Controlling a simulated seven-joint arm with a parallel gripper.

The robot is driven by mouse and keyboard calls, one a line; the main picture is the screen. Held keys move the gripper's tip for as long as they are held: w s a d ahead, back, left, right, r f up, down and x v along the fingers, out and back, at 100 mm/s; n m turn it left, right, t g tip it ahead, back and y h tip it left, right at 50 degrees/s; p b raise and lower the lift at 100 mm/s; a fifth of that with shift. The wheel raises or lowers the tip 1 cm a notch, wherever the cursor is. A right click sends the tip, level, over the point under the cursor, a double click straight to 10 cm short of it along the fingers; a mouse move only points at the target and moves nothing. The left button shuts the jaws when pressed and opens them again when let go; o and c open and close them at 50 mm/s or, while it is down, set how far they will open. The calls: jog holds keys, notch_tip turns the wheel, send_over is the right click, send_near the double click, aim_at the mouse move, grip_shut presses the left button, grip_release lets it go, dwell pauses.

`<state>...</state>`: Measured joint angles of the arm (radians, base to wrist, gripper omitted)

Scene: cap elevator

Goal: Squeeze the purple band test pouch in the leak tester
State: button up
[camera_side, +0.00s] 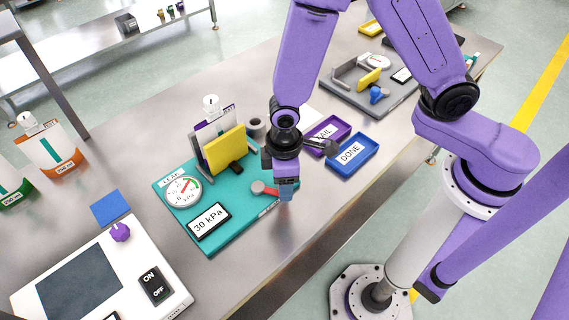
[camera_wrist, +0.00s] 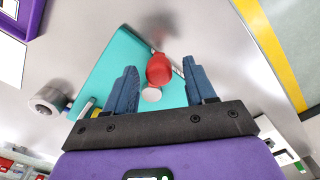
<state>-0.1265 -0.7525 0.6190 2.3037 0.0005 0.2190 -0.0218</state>
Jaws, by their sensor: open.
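The leak tester is a teal base (camera_side: 220,228) with a round gauge (camera_side: 183,191), a "30 kPa" plate (camera_side: 209,221) and a yellow plate (camera_side: 226,149). The purple-band pouch (camera_side: 219,127) stands upright with a white cap, partly hidden behind the yellow plate. A red handle with a grey round hub (camera_side: 258,187) sits at the base's right side. My gripper (camera_side: 287,192) is low over that side, pointing down. In the wrist view, the red handle (camera_wrist: 159,70) shows between the spread blue fingers of my open gripper (camera_wrist: 160,72); I cannot see contact. The base (camera_wrist: 115,62) also shows there.
A purple tray (camera_side: 328,134) and a blue "DONE" tray (camera_side: 351,155) lie right of the tester. A grey fixture (camera_side: 365,95) stands farther back. A white device with ON/OFF switches (camera_side: 100,275) is front left. Other pouches (camera_side: 50,150) stand far left. A grey roll (camera_side: 256,127) is behind.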

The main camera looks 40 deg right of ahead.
notch_tip(320, 180, up, 17)
jog(key=shift+r, duration=0.15)
dwell(0.5)
jog(key=shift+d, duration=0.1)
jog(key=s+d+r+n, duration=0.1)
jog(key=s+d+n, duration=0.1)
jog(key=s+d, duration=1.2)
jog(key=shift+s+d, duration=0.25)
jog(key=shift+d, duration=1.45)
jog(key=shift+r, duration=0.1)
dwell(3.3)
